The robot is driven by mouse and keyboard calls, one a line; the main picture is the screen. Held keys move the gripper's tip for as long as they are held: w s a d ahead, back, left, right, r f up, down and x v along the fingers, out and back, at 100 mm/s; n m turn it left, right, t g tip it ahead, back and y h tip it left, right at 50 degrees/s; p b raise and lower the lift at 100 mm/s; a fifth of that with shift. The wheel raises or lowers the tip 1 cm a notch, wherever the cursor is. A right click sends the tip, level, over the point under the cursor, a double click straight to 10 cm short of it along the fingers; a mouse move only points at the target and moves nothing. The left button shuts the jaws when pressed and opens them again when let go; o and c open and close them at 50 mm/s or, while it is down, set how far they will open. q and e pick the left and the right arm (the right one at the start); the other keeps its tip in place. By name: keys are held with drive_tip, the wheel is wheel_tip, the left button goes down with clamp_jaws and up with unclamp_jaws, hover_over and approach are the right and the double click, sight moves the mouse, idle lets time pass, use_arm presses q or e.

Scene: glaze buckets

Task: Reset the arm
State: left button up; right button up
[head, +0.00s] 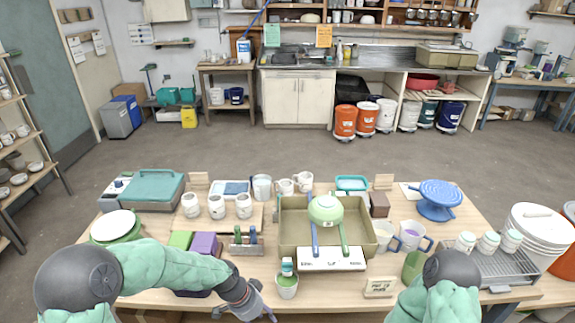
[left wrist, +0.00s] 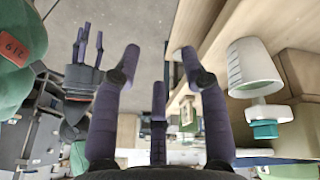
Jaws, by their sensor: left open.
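My left arm reaches in from the left of the head view, and its dark purple gripper (head: 257,307) hangs at the front table edge. In the left wrist view its fingers (left wrist: 160,58) are spread with nothing between them. A white cup with green inside (head: 287,290) stands just right of it, apart from it; the cup also shows in the left wrist view (left wrist: 254,68). My right arm is at the lower right of the head view, its gripper hidden there. The left wrist view shows my right gripper (left wrist: 88,52) at left, fingers apart and empty.
The table holds a beige tray (head: 369,236) with a green bowl (head: 326,209), white mugs, a blue stand (head: 438,198), green and purple blocks (head: 205,246), and a small sign (head: 380,287). The floor behind is clear.

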use_arm(q)
drive_tip(key=s+a+f+n, duration=0.2)
drive_tip(key=s+f+n, duration=1.1)
drive_tip(key=s+f, duration=0.4)
wheel_tip(320, 180, down, 2)
drive_tip(key=shift+a+f, duration=0.1)
drive_tip(key=shift+a, duration=0.15)
drive_tip(key=shift+w, duration=0.1)
idle(0.7)
